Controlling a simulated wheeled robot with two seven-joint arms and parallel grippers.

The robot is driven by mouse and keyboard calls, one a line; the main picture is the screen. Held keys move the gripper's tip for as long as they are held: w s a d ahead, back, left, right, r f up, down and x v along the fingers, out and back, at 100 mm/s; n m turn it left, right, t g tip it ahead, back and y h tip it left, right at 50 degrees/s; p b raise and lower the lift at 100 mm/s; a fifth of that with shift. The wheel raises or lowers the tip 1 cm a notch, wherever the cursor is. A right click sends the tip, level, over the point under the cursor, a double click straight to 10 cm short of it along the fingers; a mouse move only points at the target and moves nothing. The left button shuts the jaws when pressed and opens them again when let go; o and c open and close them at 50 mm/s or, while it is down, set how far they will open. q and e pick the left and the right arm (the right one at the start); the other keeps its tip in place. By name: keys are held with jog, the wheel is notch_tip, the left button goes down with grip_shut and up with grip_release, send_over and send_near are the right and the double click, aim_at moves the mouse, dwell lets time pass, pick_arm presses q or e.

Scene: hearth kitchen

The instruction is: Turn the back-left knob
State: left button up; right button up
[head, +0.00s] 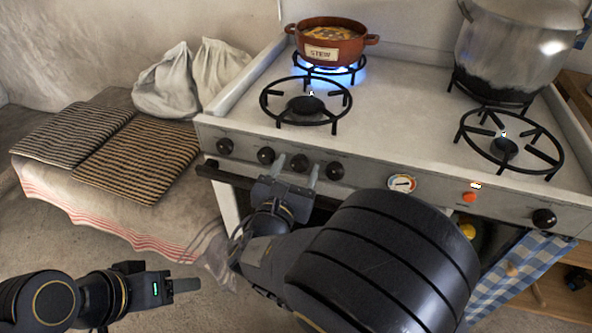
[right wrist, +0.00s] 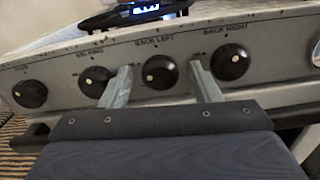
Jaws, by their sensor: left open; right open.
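The back-left knob (head: 299,163) is black and round, third from the left in the row on the stove's front panel. In the right wrist view the knob (right wrist: 162,77) sits under the label "BACK LEFT", with a pale dot on its face. My right gripper (head: 297,168) is open, its fingers one on each side of this knob. In the right wrist view the right gripper (right wrist: 160,78) shows a gap on both sides; I cannot tell whether the tips touch the panel. My left gripper (head: 186,286) is low at the left, away from the stove.
The neighbouring knobs, such as the back-right knob (head: 335,170), stand close by. A stew pot (head: 329,45) sits over a blue flame on the back-left burner. A large pot (head: 515,45) stands back right. A bench (head: 60,185) with folded cloths is at left.

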jog(key=c, duration=1)
jog(key=shift+r+n+p, duration=0.15)
jog(key=shift+n+p, duration=0.25)
jog(key=shift+p, duration=0.4)
jog(key=n+p, duration=1)
jog(key=p, duration=0.3)
jog(key=shift+a, duration=0.1)
jog(key=shift+f+n+p, duration=0.2)
jog(key=shift+n+p, duration=1.3)
jog(key=shift+p, duration=0.2)
jog(key=o, duration=1)
